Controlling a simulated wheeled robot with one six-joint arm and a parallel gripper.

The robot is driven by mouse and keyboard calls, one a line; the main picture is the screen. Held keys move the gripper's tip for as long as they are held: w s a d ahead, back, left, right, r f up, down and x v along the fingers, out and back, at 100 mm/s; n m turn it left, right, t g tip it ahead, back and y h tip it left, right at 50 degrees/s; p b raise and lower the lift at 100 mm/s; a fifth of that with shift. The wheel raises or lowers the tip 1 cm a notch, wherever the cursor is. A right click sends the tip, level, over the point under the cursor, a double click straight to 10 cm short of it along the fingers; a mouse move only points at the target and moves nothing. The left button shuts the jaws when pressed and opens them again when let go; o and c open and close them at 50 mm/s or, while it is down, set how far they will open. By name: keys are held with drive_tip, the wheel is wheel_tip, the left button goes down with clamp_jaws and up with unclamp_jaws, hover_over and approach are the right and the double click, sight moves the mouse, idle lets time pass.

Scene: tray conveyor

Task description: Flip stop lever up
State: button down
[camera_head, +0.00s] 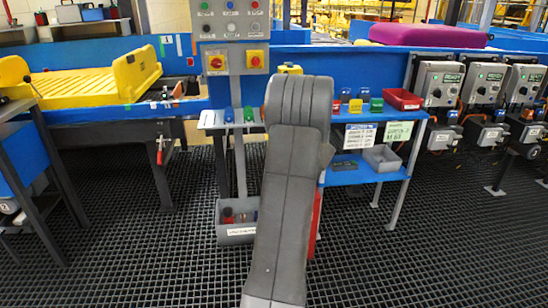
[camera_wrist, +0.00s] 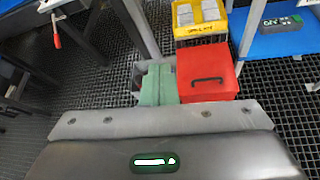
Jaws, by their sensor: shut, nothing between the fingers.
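A lever with a red grip (camera_head: 160,152) hangs down from the frame of the left conveyor in the head view. A red-gripped lever (camera_wrist: 56,32) also shows at the upper left of the wrist view, hanging down beside a dark leg. I take this to be the stop lever. My gripper (camera_wrist: 158,72) shows as green fingers in the middle of the wrist view, shut and empty. It is apart from the lever, to its right. In the head view my gripper is hidden behind my grey arm.
A red box (camera_wrist: 208,75) and a yellow bin (camera_wrist: 200,22) lie beyond my fingers. A control panel (camera_head: 235,60) on a post stands right of the lever. A blue bench (camera_head: 365,172) is to the right. Dark grid floor (camera_head: 110,220) is open below the lever.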

drive_tip(key=w+a+f+n+g+y+b, duration=0.1)
drive_tip(key=a+f+n+g+y+b, duration=0.1)
drive_tip(key=f+n, duration=0.7)
drive_tip(key=w+a+f+n+g+y+b, duration=0.1)
drive_tip(key=a+f+n+g+y+b, duration=0.1)
drive_tip(key=f+n+y+b, duration=0.3)
wheel_tip(320, 180, down, 10)
drive_tip(key=n, duration=0.4)
drive_tip(key=shift+a+f+n+g+y, duration=0.15)
drive_tip(key=shift+a+n+g+y, duration=0.15)
drive_tip(key=shift+y, duration=0.1)
drive_tip(key=shift+w, duration=0.2)
